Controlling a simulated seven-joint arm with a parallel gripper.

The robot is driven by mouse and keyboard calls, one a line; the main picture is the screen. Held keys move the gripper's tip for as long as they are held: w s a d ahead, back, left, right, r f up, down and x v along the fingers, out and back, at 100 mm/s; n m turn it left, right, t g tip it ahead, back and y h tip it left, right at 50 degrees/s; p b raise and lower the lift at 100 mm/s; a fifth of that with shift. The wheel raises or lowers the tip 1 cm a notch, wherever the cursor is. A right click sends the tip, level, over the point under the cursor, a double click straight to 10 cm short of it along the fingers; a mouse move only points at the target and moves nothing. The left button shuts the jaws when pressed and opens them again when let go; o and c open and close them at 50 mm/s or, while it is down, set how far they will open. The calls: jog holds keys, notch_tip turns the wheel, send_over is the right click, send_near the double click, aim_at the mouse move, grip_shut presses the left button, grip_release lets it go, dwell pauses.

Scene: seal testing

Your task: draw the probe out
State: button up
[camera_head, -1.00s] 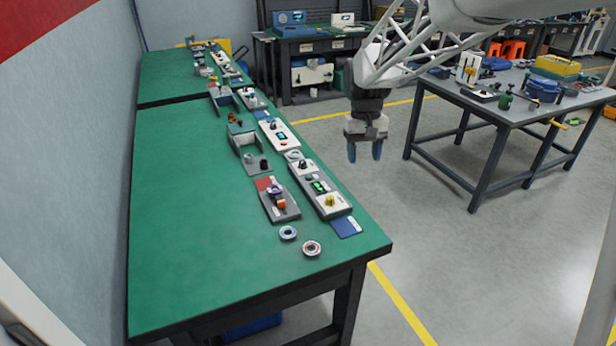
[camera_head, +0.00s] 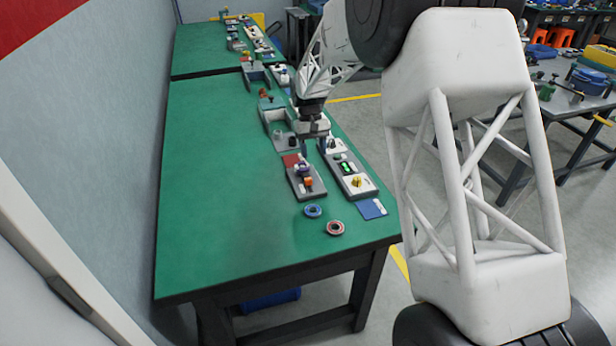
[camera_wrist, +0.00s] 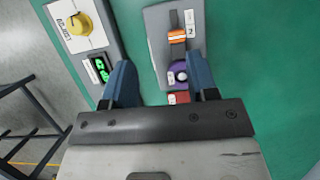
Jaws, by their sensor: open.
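A grey fixture block (camera_head: 305,190) lies on the green bench. It carries a purple round part (camera_head: 303,170) and an orange part (camera_head: 309,182). In the wrist view the block (camera_wrist: 158,50) shows the purple part (camera_wrist: 178,74) beside one label and the orange banded part (camera_wrist: 177,36) beside a label "2". I cannot tell for sure which part is the probe. My gripper (camera_head: 314,148) hangs over the far end of the block. In the wrist view my gripper (camera_wrist: 161,78) is open, its blue fingers apart with nothing held; the purple part appears between them, nearer the right finger.
A white tester (camera_head: 352,172) with a green display and yellow knob (camera_wrist: 82,28) stands right of the block. A red patch (camera_head: 290,160) lies at its far end. A blue ring (camera_head: 313,211) and a reddish ring (camera_head: 335,228) lie in front. The bench's left side is clear.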

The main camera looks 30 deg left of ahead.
aim_at(308, 179)
jog(key=shift+s+a+f, duration=0.1)
jog(key=shift+a+f, duration=1.1)
jog(key=shift+a, duration=0.3)
jog(key=shift+f, duration=0.1)
jog(key=shift+x, duration=3.75)
jog(key=shift+s+d, duration=0.1)
jog(key=shift+d, duration=0.1)
grip_shut()
